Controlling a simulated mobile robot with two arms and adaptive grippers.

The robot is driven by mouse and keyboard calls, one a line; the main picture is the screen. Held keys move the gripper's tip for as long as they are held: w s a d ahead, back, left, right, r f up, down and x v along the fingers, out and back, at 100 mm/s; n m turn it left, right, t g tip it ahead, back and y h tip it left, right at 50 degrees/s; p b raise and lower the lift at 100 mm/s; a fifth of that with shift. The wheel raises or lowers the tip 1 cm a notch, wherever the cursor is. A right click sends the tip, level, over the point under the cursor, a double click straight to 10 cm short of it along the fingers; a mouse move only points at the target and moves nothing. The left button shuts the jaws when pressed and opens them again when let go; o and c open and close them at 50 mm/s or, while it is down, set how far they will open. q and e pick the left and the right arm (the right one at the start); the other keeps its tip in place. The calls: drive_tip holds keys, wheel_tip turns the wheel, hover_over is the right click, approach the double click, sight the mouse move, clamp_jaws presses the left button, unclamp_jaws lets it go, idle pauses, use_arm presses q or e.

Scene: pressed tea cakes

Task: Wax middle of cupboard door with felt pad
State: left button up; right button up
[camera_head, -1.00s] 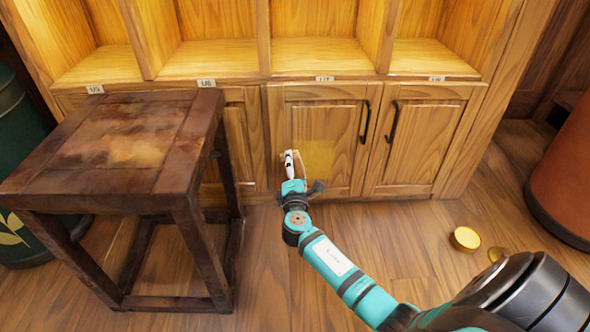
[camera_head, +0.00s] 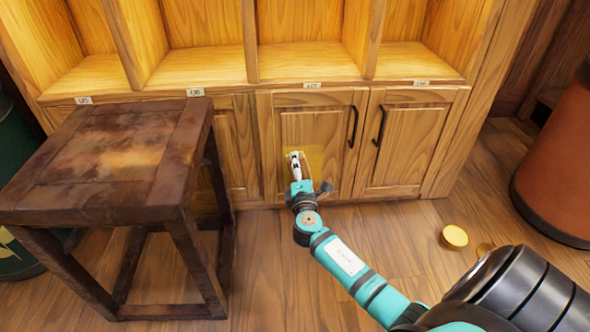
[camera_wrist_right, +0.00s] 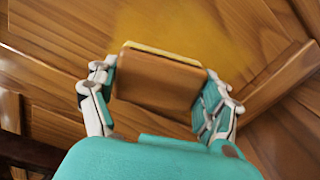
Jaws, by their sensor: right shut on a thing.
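The cupboard door (camera_head: 335,130) is a shut wooden panel door with a black handle, under the lit shelves. A yellowish waxy patch (camera_head: 317,158) covers part of its middle panel; the patch also shows in the right wrist view (camera_wrist_right: 200,25). My right gripper (camera_head: 297,160) is in front of this patch. In the right wrist view it is shut on the felt pad (camera_wrist_right: 158,80), a brown block with a pale yellow layer on its far side. The pad's yellow side faces the door; whether it touches is hard to tell. My left gripper is not in view.
A dark wooden stool table (camera_head: 105,150) stands at the left, close to the cupboard. An open round tin (camera_head: 454,237) of yellow wax and a lid (camera_head: 484,249) lie on the floor at right. A big orange-brown drum (camera_head: 560,160) stands at far right.

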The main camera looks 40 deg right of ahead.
sight(283, 156)
drive_tip(key=shift+s+d, duration=0.45)
drive_tip(key=shift+d, duration=0.4)
drive_tip(key=shift+s+d, duration=0.45)
drive_tip(key=shift+d, duration=0.35)
drive_tip(key=shift+s+d, duration=0.55)
drive_tip(key=shift+d, duration=0.25)
drive_tip(key=shift+s+d, duration=0.55)
drive_tip(key=shift+d, duration=0.25)
wheel_tip(283, 156, up, 3)
drive_tip(key=p, duration=0.2)
drive_tip(key=shift+w+p, duration=0.1)
drive_tip(key=shift+p, duration=0.2)
drive_tip(key=shift+w+a+f, duration=0.1)
drive_tip(key=shift+w+a, duration=0.4)
drive_tip(key=shift+a, duration=0.4)
drive_tip(key=shift+w+a+f, duration=0.1)
drive_tip(key=shift+w+a, duration=0.4)
drive_tip(key=shift+a, duration=0.35)
drive_tip(key=shift+w+a+b, duration=0.2)
drive_tip(key=shift+w+a, duration=0.4)
drive_tip(key=shift+a, duration=0.3)
drive_tip(key=shift+w+a+b, duration=0.2)
drive_tip(key=shift+w+a, duration=0.35)
drive_tip(key=shift+a, duration=0.3)
drive_tip(key=shift+w+a+b, duration=0.2)
drive_tip(key=shift+w+a, duration=0.3)
drive_tip(key=shift+a, duration=0.35)
drive_tip(key=shift+w+a+b, duration=0.15)
drive_tip(key=shift+w+a, duration=0.3)
drive_tip(key=shift+a, duration=0.4)
